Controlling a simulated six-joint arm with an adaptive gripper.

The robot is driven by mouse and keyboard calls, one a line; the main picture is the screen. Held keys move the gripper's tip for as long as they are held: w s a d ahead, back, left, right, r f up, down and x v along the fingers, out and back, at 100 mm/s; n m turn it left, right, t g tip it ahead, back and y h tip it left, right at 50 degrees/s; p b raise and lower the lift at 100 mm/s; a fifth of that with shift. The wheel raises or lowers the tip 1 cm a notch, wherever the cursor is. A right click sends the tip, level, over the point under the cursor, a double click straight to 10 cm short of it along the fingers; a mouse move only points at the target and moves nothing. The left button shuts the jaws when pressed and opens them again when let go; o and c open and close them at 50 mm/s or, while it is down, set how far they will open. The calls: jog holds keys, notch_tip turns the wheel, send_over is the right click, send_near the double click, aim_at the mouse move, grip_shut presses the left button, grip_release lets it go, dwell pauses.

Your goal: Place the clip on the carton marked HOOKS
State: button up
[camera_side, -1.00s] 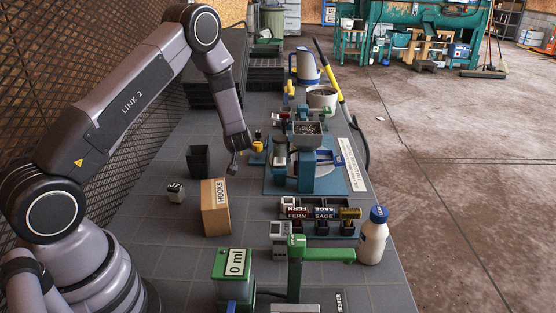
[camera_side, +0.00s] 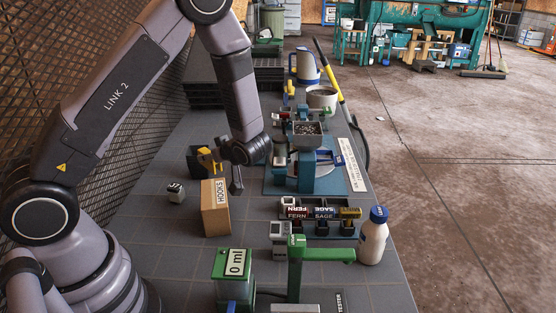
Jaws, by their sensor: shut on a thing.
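The carton marked HOOKS (camera_side: 215,208) is a tan box standing upright on the bench, its label facing right. A dark part of my wrist hangs close to the carton's upper right corner.
The black bin (camera_side: 194,171) stands behind the carton. A FERN and SAGE rack (camera_side: 318,229), a white bottle (camera_side: 374,239) and a 0 ml unit (camera_side: 234,262) stand to the right and front.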

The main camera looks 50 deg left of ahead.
aim_at(214, 193)
jog(key=f, duration=0.7)
jog(key=shift+s+d+f, duration=0.1)
jog(key=shift+s+f, duration=0.15)
jog(key=shift+f, duration=0.05)
jog(key=shift+f, duration=0.15)
jog(key=o, duration=0.8)
jog(key=shift+o, duration=0.2)
